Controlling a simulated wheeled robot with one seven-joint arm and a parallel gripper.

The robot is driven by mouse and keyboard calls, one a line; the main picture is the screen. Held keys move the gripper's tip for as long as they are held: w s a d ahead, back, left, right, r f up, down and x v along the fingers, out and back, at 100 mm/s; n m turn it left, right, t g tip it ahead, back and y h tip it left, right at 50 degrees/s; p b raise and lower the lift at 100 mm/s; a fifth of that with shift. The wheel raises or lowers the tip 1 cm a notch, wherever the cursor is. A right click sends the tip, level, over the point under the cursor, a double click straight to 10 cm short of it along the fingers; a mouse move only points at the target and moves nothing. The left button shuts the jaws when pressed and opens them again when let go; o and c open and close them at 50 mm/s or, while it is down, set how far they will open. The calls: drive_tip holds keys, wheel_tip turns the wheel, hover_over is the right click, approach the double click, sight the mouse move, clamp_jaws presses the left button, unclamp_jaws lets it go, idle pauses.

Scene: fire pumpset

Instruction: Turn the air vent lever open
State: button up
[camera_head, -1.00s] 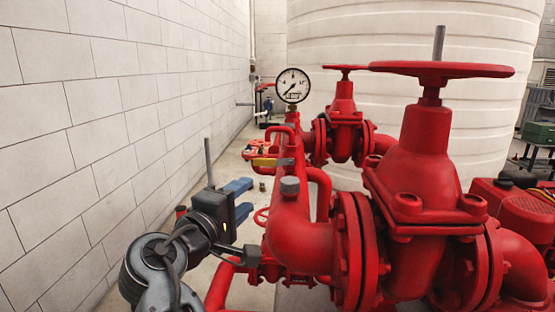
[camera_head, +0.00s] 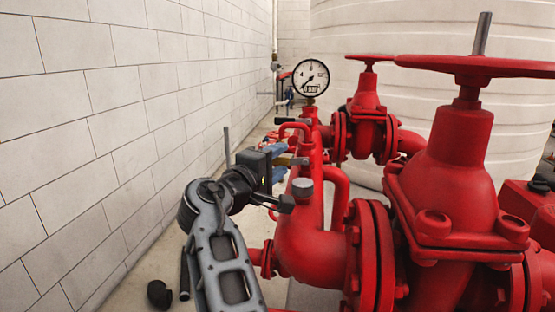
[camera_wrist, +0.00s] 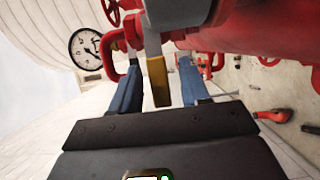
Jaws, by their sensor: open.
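The air vent lever (camera_wrist: 158,80) is a yellow handle on a grey stem beside the red pipe. In the wrist view it lies between the two blue fingers of my gripper (camera_wrist: 160,68), with a gap on each side, so the fingers are open around it.
A pressure gauge (camera_head: 311,78) stands on the red pipe (camera_head: 312,235) behind the lever. Large red valves with handwheels (camera_head: 475,66) fill the right side. A white block wall (camera_head: 110,120) runs along the left, with floor between it and the pipework.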

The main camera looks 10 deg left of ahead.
clamp_jaws()
idle(0.5)
